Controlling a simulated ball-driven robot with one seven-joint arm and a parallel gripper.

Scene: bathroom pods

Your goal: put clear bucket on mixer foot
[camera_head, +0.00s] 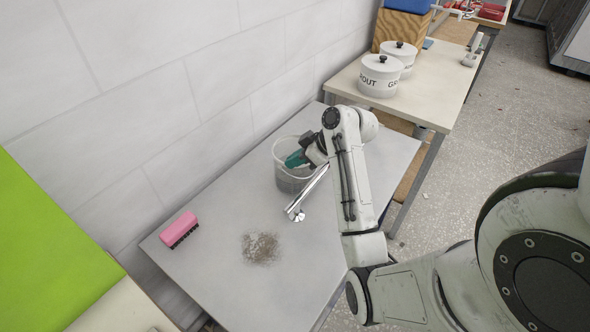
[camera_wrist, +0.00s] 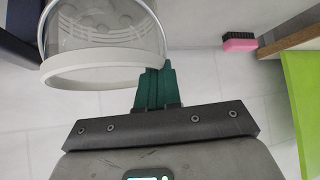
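The clear bucket (camera_head: 292,182), see-through with a pale rim, is on or just above the grey table near the tiled wall. It fills the upper left of the wrist view (camera_wrist: 105,62). My gripper (camera_head: 297,158) has green fingers at the bucket's rim. In the wrist view the fingers (camera_wrist: 157,80) are close together at the rim's right end and look shut on its wall. I cannot tell if the bucket touches the table. A chrome bar-shaped fitting (camera_head: 308,194), perhaps the mixer, lies right of the bucket, partly behind my arm; its foot end points toward the table's front.
A pink brush (camera_head: 179,229) lies at the table's left, also in the wrist view (camera_wrist: 238,42). A grey powdery patch (camera_head: 261,248) is mid-table. White lidded pots (camera_head: 380,76) stand on the wooden table (camera_head: 430,90) behind. The front of the grey table (camera_head: 220,290) is clear.

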